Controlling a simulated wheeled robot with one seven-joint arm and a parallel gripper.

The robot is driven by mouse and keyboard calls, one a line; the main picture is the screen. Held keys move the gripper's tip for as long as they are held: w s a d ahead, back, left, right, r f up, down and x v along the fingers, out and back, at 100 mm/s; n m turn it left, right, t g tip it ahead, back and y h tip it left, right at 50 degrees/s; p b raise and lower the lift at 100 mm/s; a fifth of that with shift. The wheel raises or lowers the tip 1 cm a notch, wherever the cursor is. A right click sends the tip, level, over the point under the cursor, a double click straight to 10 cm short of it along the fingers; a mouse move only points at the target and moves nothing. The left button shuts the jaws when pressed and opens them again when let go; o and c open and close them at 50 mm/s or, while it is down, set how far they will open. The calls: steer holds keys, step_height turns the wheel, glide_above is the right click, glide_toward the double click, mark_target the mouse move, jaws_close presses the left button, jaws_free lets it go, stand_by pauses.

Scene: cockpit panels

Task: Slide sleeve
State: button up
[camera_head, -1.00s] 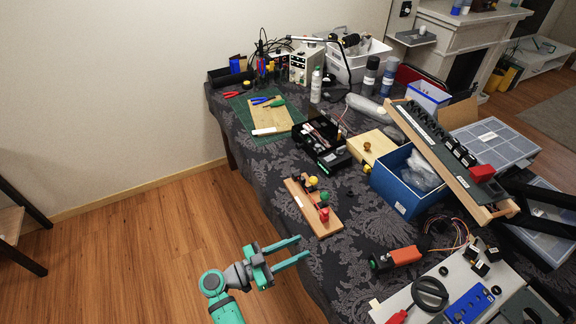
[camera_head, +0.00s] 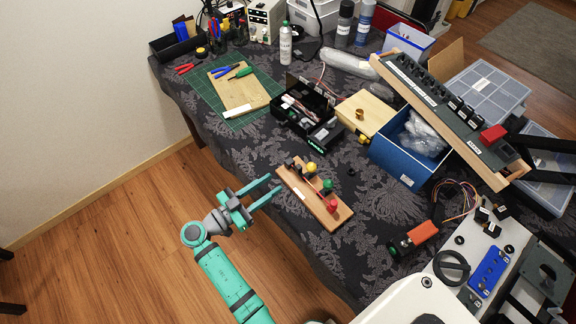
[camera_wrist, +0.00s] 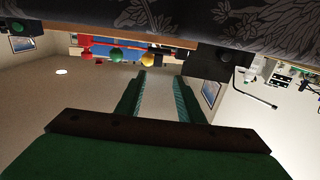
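A wooden board (camera_head: 304,207) lies near the table's edge and carries levers with a yellow knob (camera_head: 311,168), a green knob (camera_head: 328,185) and a red knob (camera_head: 332,204). I cannot tell for sure which part is the sleeve. My gripper (camera_head: 274,184) is open and empty, its fingers pointing at the board's far-left end, just short of it. The wrist view looks inverted: the table edge is at the top, with the red knob (camera_wrist: 85,41), green knob (camera_wrist: 116,54) and yellow knob (camera_wrist: 147,59) beyond my fingertips (camera_wrist: 160,76). A black block (camera_wrist: 207,62) is right of the yellow knob.
A black toolbox (camera_head: 303,105), a blue bin (camera_head: 400,160) and a tilted switch panel (camera_head: 440,110) stand behind the board. The floor left of the table is clear.

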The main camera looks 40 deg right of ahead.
mark_target(297, 169)
steer(key=d, duration=0.8)
steer(key=shift+s, duration=0.15)
steer(key=shift+d, duration=0.65)
steer(key=shift+c, duration=0.6)
jaws_close()
